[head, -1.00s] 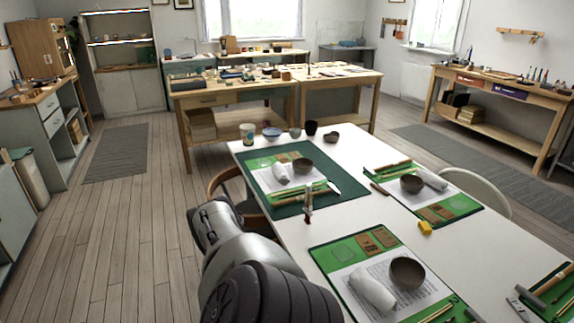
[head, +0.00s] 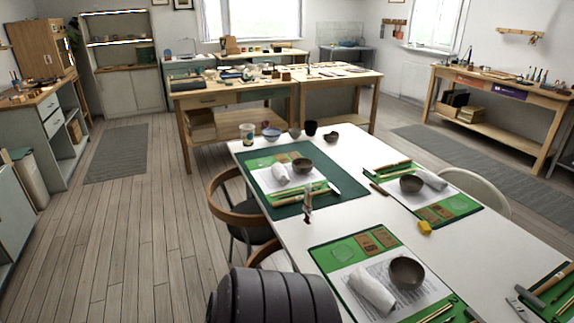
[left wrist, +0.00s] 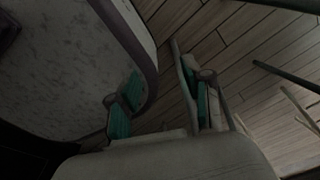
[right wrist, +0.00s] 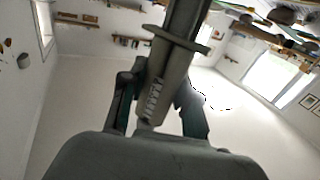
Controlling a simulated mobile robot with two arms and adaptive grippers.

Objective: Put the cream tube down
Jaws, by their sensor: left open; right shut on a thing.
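My right gripper (right wrist: 158,105) is shut on a long tube-like thing (right wrist: 166,75) with dark printing along its side and a wide flange. I take it for the cream tube, though it looks grey in this light. It points up and away from the palm, clear of any surface I can see. My left gripper (left wrist: 163,100) is open and empty, with wooden floor beyond it.
The white table (head: 290,235) carries green mats with bowls, white rolls and tools. A small upright thing (head: 307,203) stands near its left edge, and a yellow block (head: 425,228) lies between mats. A wooden chair (head: 238,212) is tucked at the left side. Bare table lies between the mats.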

